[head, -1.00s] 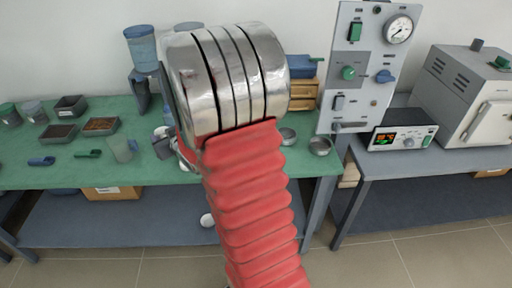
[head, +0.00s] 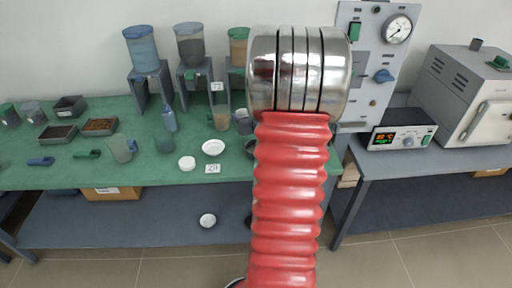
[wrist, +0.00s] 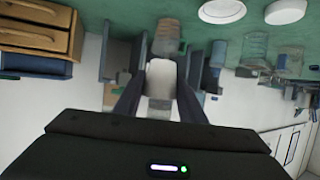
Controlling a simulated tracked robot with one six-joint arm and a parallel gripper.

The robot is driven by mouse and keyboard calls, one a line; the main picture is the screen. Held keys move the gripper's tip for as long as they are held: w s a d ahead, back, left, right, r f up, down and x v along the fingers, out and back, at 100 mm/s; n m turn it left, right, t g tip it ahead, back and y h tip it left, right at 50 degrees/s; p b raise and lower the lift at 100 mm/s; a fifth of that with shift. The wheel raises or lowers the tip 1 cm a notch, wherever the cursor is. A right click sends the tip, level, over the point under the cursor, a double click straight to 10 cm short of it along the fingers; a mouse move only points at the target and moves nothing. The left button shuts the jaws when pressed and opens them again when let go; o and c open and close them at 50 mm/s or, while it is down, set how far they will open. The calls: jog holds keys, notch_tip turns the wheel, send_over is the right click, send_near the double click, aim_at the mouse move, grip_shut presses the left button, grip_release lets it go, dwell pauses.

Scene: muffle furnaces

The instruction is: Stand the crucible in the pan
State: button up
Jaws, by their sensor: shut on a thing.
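In the wrist view my gripper (wrist: 158,100) is shut on a pale crucible (wrist: 162,72), held between its two dark fingers. In the head view my raised arm hides the gripper and the crucible. A white shallow dish (head: 213,147) lies on the green bench top, and a smaller white round piece (head: 187,163) lies left of it. I cannot tell whether either one is the pan. White dishes (wrist: 222,10) also show at the top of the wrist view.
Hoppers on stands (head: 142,48) line the back of the green bench (head: 110,172). A blue bottle (head: 169,118), beakers (head: 122,149) and trays (head: 58,134) stand on it. A wooden drawer unit (wrist: 40,35) is in the wrist view. A furnace (head: 470,92) and controller (head: 402,138) are at right.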

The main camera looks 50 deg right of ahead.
jog(key=shift+s+d, duration=0.6)
jog(key=shift+f, duration=0.15)
jog(key=shift+f, duration=2.85)
jog(key=shift+f, duration=2.05)
jog(key=shift+f, duration=0.65)
jog(key=o, duration=1)
